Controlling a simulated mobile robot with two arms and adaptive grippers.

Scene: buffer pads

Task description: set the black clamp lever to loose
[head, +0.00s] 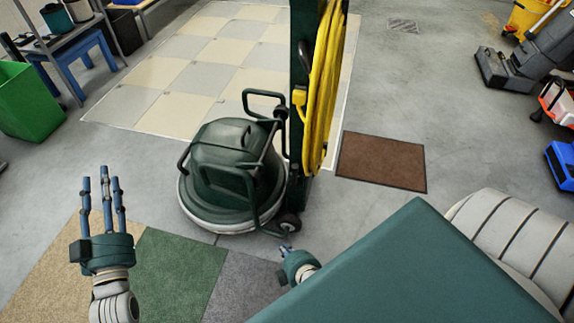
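The green floor buffer (228,165) stands on the grey floor in the middle of the head view, with its dark green handle post (300,60) rising behind its right side. A small black part (281,113) shows where the post meets the machine's frame. I cannot tell whether it is the clamp lever, or how the lever is set. My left gripper (104,182) is at the lower left, fingers pointing up, apart and empty, well away from the buffer. My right gripper (287,250) is low, just in front of the buffer's wheel, partly hidden; its fingers are too small to read.
A yellow cord (322,80) hangs coiled on the post. A brown mat (381,161) lies to the right. Tan, green (176,273) and grey carpet pieces lie in front. A green bin (30,103) stands at the left. A grey machine (525,62) stands at the upper right.

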